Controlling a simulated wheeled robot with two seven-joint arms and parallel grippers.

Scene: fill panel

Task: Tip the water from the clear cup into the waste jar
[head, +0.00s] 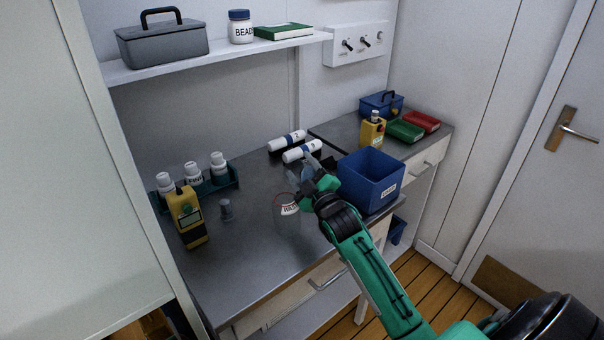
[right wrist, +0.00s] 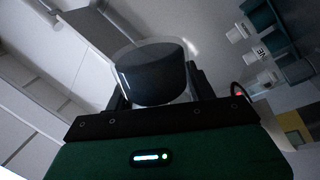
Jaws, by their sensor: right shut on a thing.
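The waste jar (head: 287,222) is a clear jar with a red rim and a label, standing on the grey counter in the middle of the head view. My right gripper (head: 308,180) is above and just right of the jar's mouth. It is shut on the clear cup (head: 294,183), which is faint in the head view. In the right wrist view the cup (right wrist: 152,75) sits between the two fingers, with a dark grey fill inside. The cup's exact tilt is hard to tell. My left gripper is not in view.
A blue open bin (head: 371,181) stands right of my right gripper. A yellow device (head: 187,218), a small grey item (head: 226,209) and a rack (head: 215,184) of white bottles are on the left. White cylinders (head: 301,151) lie behind. The front left counter is clear.

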